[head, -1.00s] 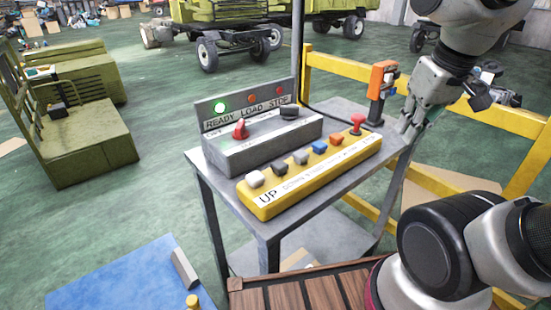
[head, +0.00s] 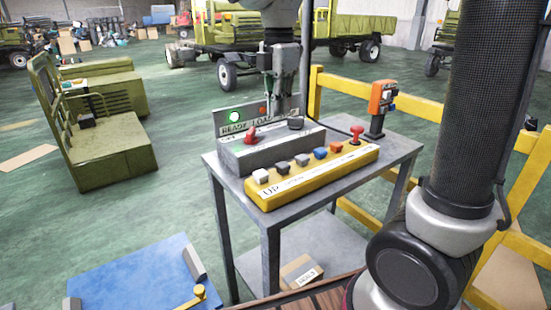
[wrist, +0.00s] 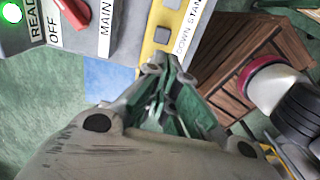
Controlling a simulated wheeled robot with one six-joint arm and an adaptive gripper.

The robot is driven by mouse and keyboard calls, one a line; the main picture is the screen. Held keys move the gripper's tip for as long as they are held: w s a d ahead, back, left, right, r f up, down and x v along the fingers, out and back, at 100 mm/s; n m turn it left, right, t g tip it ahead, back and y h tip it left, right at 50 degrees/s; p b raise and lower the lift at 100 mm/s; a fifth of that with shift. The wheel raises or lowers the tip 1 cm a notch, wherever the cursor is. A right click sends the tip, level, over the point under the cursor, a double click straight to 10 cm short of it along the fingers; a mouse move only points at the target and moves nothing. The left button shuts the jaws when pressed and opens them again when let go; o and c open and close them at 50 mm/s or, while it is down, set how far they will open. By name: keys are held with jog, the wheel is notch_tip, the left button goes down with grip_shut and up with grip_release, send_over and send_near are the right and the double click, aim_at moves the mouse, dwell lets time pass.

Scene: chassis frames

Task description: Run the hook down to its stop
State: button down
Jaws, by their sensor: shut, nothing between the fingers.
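A yellow pendant box (head: 318,178) lies on the grey table, with a row of coloured buttons and an UP label at its left end. Its grey and dark buttons (head: 283,168) stand beside the white button (head: 261,176). In the wrist view, a dark square button (wrist: 162,36) sits beside a label reading DOWN. My gripper (head: 279,108) is shut and empty, pointing down above the back of the grey console in the head view. In the wrist view its fingers (wrist: 168,72) hide part of the yellow box. No hook is in view.
The grey console (head: 270,150) has a red switch (head: 250,134) and a lit green READY lamp (head: 234,116). My gripper partly covers its lamp panel. An orange control box (head: 381,98) stands at the table's back right, near yellow rails (head: 345,83).

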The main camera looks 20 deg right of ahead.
aim_at(279, 166)
dwell(0.3)
notch_tip(279, 166, down, 14)
jog(key=shift+d+f, duration=0.1)
dwell(0.4)
